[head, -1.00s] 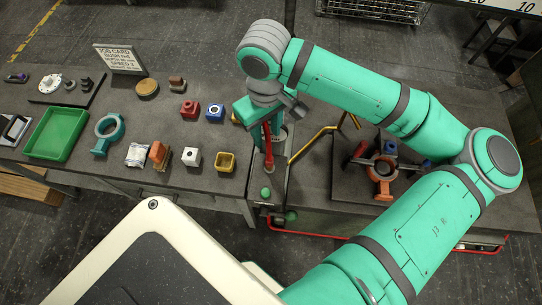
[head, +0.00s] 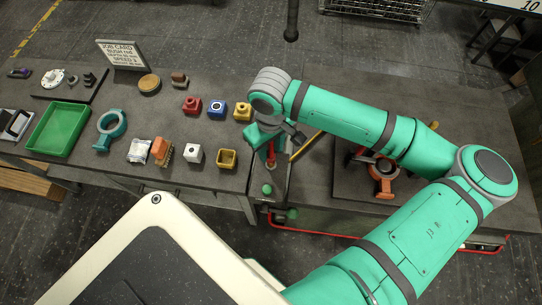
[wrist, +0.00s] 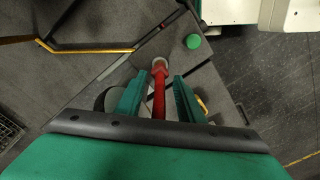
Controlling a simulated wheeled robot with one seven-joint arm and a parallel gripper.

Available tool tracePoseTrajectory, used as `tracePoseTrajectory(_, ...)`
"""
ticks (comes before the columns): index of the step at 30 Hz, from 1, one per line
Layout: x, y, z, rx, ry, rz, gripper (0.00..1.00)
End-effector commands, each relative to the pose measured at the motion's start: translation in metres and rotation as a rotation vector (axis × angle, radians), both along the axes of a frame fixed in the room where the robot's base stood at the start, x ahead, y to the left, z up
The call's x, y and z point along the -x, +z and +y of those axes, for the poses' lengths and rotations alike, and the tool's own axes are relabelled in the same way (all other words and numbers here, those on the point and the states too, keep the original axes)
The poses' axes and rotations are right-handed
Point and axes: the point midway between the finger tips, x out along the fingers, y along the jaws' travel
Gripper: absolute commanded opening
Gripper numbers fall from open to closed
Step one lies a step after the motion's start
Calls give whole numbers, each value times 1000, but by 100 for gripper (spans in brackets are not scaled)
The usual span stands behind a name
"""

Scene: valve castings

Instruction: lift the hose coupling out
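My gripper (head: 268,148) is over the narrow strip between the two benches, pointing down. In the wrist view, its two green fingers (wrist: 158,97) stand apart on either side of a red rod (wrist: 158,88). The red rod also shows in the head view (head: 271,152). I cannot tell for sure which thing is the hose coupling. An orange ringed part (head: 383,176) sits on a dark plate on the right bench, partly hidden by my arm.
The left bench holds a yellow block (head: 243,110), a yellow hollow block (head: 227,159), a white block (head: 193,154) and a green tray (head: 60,128).

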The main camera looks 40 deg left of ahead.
Motion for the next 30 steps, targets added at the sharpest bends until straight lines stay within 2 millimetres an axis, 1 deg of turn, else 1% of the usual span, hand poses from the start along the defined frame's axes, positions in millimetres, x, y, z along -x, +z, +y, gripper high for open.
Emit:
tracePoseTrajectory(5, -1, 0, -1, 0, -3, 0, 34)
tracePoseTrajectory(8, -1, 0, -1, 0, -3, 0, 13)
tracePoseTrajectory(9, -1, 0, -1, 0, -3, 0, 3)
tracePoseTrajectory(10, -1, 0, -1, 0, -3, 0, 0)
tracePoseTrajectory(23, -1, 3, -1, 0, -2, 0, 0)
tracePoseTrajectory(26, 0, 8, 0, 0, -1, 1, 0)
tracePoseTrajectory(30, 0, 23, 0, -1, 1, 0, 0)
